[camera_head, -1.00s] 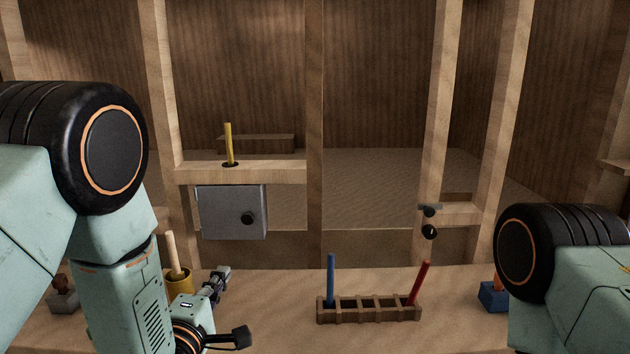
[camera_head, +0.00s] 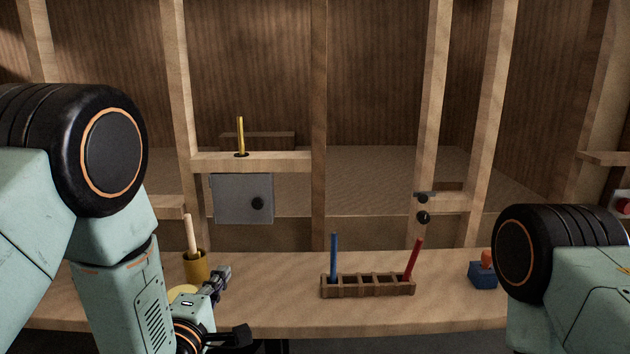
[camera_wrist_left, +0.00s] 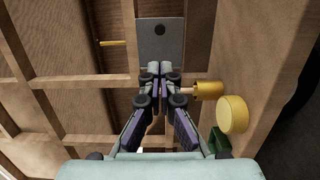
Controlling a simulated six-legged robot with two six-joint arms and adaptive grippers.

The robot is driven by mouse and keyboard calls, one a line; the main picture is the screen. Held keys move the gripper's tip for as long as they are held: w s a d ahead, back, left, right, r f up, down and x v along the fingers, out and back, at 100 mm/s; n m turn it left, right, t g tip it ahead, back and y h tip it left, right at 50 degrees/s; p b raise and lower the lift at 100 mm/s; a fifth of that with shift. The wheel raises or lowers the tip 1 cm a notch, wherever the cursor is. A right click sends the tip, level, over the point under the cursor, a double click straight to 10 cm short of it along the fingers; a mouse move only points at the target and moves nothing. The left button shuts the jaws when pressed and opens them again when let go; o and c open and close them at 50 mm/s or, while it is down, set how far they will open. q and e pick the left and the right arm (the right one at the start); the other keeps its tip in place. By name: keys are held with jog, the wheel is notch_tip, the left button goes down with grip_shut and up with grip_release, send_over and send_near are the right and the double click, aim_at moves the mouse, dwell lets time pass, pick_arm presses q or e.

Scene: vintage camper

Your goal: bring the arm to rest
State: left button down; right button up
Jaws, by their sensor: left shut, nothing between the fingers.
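My left arm comes in from the left in the head view, and its gripper (camera_head: 222,276) hangs over the front of the workbench, right of a yellow cup. In the left wrist view the two fingers of this gripper (camera_wrist_left: 158,72) lie together, shut with nothing between them. My right arm shows at the right edge of the head view, but its gripper is out of the picture.
The workbench (camera_head: 300,315) holds a yellow cup (camera_head: 196,268) with a pale stick, a wooden rack (camera_head: 367,286) with blue and red rods, and a blue block (camera_head: 483,276). Behind stand wooden posts, a grey box (camera_head: 235,198) and a yellow rod (camera_head: 240,135).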

pick_arm(q)
jog(key=s+a+f+m+g+y, duration=0.1)
jog(key=s+a+f+m+g, duration=0.1)
jog(key=s+f+m+g, duration=0.55)
jog(key=s+a+f+m+g+y, duration=0.1)
jog(key=s+f+m+g, duration=0.1)
jog(key=s+f+m, duration=0.65)
jog(key=s+a+f+g, duration=0.1)
jog(key=s+f+g, duration=0.3)
jog(key=s, duration=0.8)
jog(key=s+a+f+g, duration=0.1)
jog(key=s+f+g, duration=0.3)
jog(key=s+f, duration=0.3)
jog(key=s, duration=0.4)
jog(key=shift+s+f, duration=0.35)
jog(key=shift+s, duration=0.05)
jog(key=shift+s+y, duration=0.1)
jog(key=shift+y, duration=0.2)
